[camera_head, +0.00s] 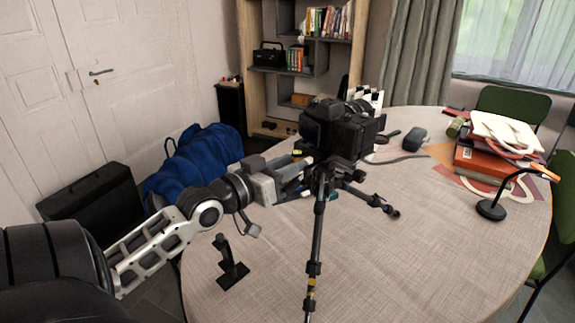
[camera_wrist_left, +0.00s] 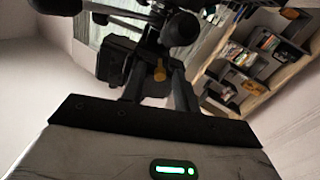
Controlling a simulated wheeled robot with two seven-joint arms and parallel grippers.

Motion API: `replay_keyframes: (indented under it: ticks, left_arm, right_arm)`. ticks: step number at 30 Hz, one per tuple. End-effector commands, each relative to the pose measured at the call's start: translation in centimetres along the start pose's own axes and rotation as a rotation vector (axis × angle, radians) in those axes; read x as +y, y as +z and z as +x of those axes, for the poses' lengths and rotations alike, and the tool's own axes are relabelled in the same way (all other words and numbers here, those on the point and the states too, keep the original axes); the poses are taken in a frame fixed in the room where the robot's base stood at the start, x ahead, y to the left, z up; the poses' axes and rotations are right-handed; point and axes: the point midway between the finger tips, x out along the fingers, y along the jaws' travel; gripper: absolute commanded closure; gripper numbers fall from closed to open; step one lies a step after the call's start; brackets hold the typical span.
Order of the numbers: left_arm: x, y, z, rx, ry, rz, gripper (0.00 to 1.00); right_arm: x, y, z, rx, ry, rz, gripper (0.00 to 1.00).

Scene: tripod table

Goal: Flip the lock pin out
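A black camera (camera_head: 338,130) sits on the head of a dark tripod (camera_head: 317,215) that stands on the table. My left gripper (camera_head: 306,172) is at the left side of the tripod head, just below the camera. In the left wrist view its two dark fingers (camera_wrist_left: 158,88) are apart, with a visible gap between them. A small orange-yellow piece (camera_wrist_left: 160,70), possibly the lock pin, shows at the fingertips. I cannot tell whether the fingers touch it. The tripod's dark knobs and rods (camera_wrist_left: 170,28) show above. My right gripper is not in view.
A small black stand (camera_head: 231,262) is at the front left. Books and papers (camera_head: 490,150) and a black lamp (camera_head: 492,209) are at the right. A tripod leg (camera_head: 375,203) spreads right.

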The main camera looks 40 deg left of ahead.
Motion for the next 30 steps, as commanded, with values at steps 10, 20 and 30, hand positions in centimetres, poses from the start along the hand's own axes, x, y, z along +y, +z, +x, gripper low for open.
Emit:
replay_keyframes:
  ticks: [10,20,30]
  left_arm:
    - [0.0,-0.1,-0.4,-0.003,-0.001,-0.001,1.00]
    - [0.0,0.0,-1.0,-0.001,-0.001,-0.001,1.00]
    - [0.0,0.0,-1.0,0.000,-0.001,-0.001,0.65]
  right_arm:
    - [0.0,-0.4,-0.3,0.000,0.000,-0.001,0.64]
    - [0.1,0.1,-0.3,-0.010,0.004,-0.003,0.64]
    - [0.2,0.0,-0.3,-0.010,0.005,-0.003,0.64]
